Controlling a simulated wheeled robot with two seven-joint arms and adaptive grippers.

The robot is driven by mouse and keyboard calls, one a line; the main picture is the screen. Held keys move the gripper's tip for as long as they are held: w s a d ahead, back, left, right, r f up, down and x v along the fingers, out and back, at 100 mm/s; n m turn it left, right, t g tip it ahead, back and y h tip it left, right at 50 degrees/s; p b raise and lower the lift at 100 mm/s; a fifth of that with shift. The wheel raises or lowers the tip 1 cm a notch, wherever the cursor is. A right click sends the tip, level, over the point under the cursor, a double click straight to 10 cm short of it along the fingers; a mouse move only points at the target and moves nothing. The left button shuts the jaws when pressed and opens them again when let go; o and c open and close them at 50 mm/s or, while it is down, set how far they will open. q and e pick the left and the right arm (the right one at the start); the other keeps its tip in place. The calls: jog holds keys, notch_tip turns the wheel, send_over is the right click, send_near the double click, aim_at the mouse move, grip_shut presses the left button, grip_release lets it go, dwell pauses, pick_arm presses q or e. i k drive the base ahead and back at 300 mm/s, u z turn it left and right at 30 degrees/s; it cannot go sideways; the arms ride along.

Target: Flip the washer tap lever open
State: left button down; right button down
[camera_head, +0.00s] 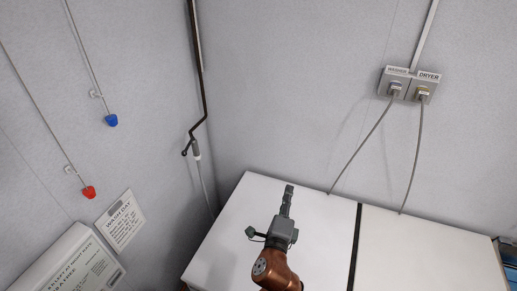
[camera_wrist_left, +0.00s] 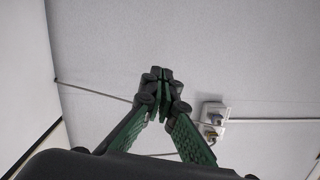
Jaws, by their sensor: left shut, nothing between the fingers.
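My left gripper (camera_head: 288,192) is shut and empty, above the white top of the left machine (camera_head: 234,220). In the left wrist view its green-padded fingers (camera_wrist_left: 163,76) come together at the tips against bare wall. A dark pipe (camera_head: 206,98) runs down near the wall corner and bends toward a small dark end piece (camera_head: 185,152), which may be the washer tap's lever. I cannot tell its setting. A grey hose (camera_head: 197,150) hangs just right of it. The gripper is well to the right of this fitting, apart from it. My right gripper is not in view.
A blue pull (camera_head: 111,120) and a red pull (camera_head: 89,192) hang on the left wall. A double outlet labelled washer and dryer (camera_head: 409,85) has two cords. The outlet also shows in the left wrist view (camera_wrist_left: 212,115). A second machine top (camera_head: 425,250) is at right.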

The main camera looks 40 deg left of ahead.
aim_at(183, 153)
jog(key=z, duration=0.7)
jog(key=k, duration=0.4)
jog(key=u, duration=1.55)
jog(key=i, duration=0.5)
jog(key=z, duration=0.15)
